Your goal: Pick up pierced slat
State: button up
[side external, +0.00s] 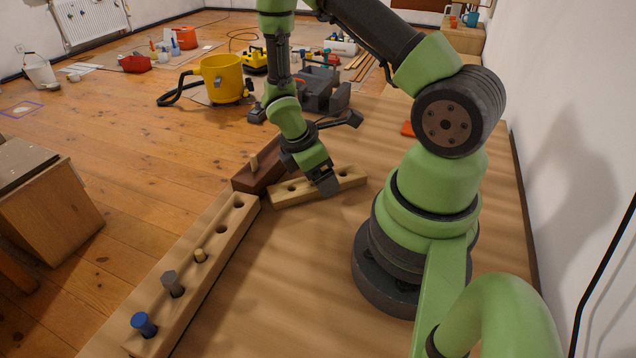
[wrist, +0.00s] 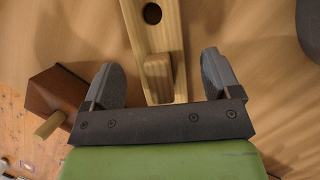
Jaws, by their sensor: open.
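The pierced slat (side external: 301,193) is a short pale wooden bar with round holes, lying flat on the work table. In the wrist view the slat (wrist: 139,14) runs from the top edge down between my fingers, with a dark hole and a small raised wooden block (wrist: 158,72) on it. My gripper (side external: 328,187) is above the slat, covering part of its middle. In the wrist view my gripper (wrist: 161,82) is open, one finger on each side of the slat, with a gap to both sides. I cannot tell how high the fingertips are.
A dark brown block (side external: 271,171) with a pale peg stands left of the slat, close to its end. A long pale rack (side external: 224,239) with holes holds a blue peg (side external: 143,324), a grey peg (side external: 172,284) and a wooden peg (side external: 200,255). The table is clear in front.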

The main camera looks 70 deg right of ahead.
jog(key=shift+s+d+f, duration=0.2)
jog(key=shift+f, duration=0.45)
jog(key=shift+c, duration=0.2)
jog(key=c, duration=1)
jog(key=shift+c, duration=0.2)
notch_tip(320, 180, up, 9)
jog(key=shift+f, duration=0.1)
jog(key=shift+w+r, duration=0.15)
jog(key=shift+r, duration=0.25)
jog(key=w+d+r+n+t, duration=0.1)
jog(key=w+r+n, duration=0.1)
jog(key=w+n, duration=0.2)
jog(key=w+d+r+n+t+h, duration=0.1)
jog(key=w+r+n, duration=0.2)
jog(key=w, duration=0.4)
jog(key=shift+w+n+t, duration=0.3)
jog(key=shift+n+t, duration=0.1)
jog(key=shift+n, duration=0.2)
